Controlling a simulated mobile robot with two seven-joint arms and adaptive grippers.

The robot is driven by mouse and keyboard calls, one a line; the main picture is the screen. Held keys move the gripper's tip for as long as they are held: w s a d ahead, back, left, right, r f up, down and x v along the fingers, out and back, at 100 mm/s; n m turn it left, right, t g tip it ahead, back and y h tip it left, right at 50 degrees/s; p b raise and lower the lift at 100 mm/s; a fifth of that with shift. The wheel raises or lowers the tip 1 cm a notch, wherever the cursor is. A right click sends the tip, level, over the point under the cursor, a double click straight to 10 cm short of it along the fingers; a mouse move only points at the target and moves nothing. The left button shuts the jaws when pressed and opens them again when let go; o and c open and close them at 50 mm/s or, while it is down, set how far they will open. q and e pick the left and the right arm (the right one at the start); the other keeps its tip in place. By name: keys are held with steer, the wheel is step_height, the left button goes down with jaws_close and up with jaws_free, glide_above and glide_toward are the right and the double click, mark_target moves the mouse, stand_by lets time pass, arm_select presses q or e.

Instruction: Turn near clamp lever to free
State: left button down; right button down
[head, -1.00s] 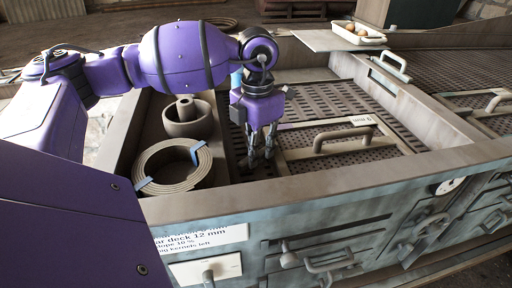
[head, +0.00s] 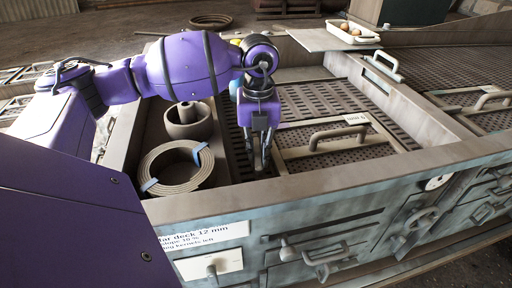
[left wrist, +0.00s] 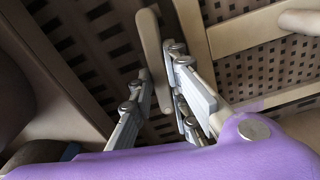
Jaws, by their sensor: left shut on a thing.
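My left gripper (head: 258,163) reaches down into the frame of the sieve deck, at the left edge of the screen panel that has a bar handle (head: 338,134). In the left wrist view its fingers (left wrist: 158,82) are shut around a beige lever, which I take to be the near clamp lever (left wrist: 150,45). My right gripper is not in view.
A belt coil (head: 177,166) with blue ties and a round pulley-like part (head: 188,120) lie in the left trough, close to my left gripper. The near frame wall (head: 330,180) stands in front. A tray (head: 350,32) with round items sits at the back.

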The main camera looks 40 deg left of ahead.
mark_target(258, 153)
arm_select(q)
steer(key=shift+w+r+n, duration=0.15)
steer(key=shift+r+n, duration=0.05)
steer(key=shift+n, duration=0.8)
steer(key=c, duration=1.7)
jaws_free()
steer(key=shift+f, duration=0.1)
step_height(258, 153, up, 12)
